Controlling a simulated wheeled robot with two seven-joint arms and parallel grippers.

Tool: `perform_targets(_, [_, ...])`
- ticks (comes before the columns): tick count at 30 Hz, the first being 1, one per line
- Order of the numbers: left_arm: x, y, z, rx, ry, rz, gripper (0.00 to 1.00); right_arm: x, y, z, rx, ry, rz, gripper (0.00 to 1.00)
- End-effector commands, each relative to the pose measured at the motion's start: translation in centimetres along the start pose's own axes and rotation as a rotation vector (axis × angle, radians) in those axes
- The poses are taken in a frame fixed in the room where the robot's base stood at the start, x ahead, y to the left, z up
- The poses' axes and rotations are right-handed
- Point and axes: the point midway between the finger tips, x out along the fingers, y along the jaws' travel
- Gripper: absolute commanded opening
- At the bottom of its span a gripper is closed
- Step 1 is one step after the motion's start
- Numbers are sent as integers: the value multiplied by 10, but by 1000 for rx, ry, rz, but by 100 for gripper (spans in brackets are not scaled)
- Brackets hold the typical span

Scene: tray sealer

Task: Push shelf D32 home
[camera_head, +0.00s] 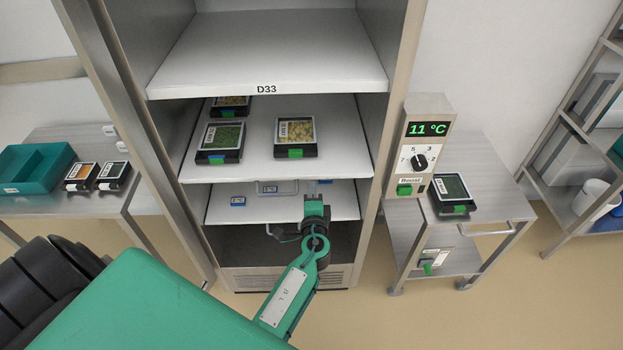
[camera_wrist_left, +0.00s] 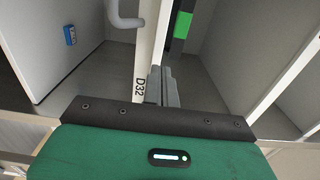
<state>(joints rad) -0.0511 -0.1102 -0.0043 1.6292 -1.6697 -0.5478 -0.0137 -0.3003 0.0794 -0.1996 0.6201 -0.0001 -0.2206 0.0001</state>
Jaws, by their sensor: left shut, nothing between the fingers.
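Shelf D32 (camera_head: 258,163) is the white middle shelf in the open cabinet, below the shelf marked D33. Its label and front edge (camera_wrist_left: 142,75) show close up in the left wrist view. The head view does not show the D32 label. My left gripper (camera_head: 314,190) is in front of the cabinet at the shelf's front edge, right of the middle. Its fingers (camera_wrist_left: 165,85) are shut and empty, right beside the edge near the label. I cannot tell whether they touch it. My right gripper is not in view.
Several black trays, including a green-filled one (camera_head: 221,137) and a pale-filled one (camera_head: 295,132), stand on D32. A lower shelf (camera_head: 285,208) holds a small blue block (camera_head: 238,201). The control box (camera_head: 423,150) is right of the cabinet. Side tables (camera_head: 462,170) flank it.

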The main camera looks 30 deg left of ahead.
Motion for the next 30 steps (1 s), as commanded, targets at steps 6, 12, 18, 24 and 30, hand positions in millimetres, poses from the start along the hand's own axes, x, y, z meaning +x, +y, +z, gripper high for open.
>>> perform_targets(6, [22,-2,0,2,-1,0,0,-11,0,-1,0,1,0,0])
perform_targets(12, [27,0,0,0,-1,0,0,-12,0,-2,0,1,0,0])
perform_targets(18, [27,0,0,0,-1,0,0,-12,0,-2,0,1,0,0])
perform_targets(24, [40,4,0,-1,-1,-2,0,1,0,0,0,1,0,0])
perform_targets(30, [68,4,0,0,0,-3,0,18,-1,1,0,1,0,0])
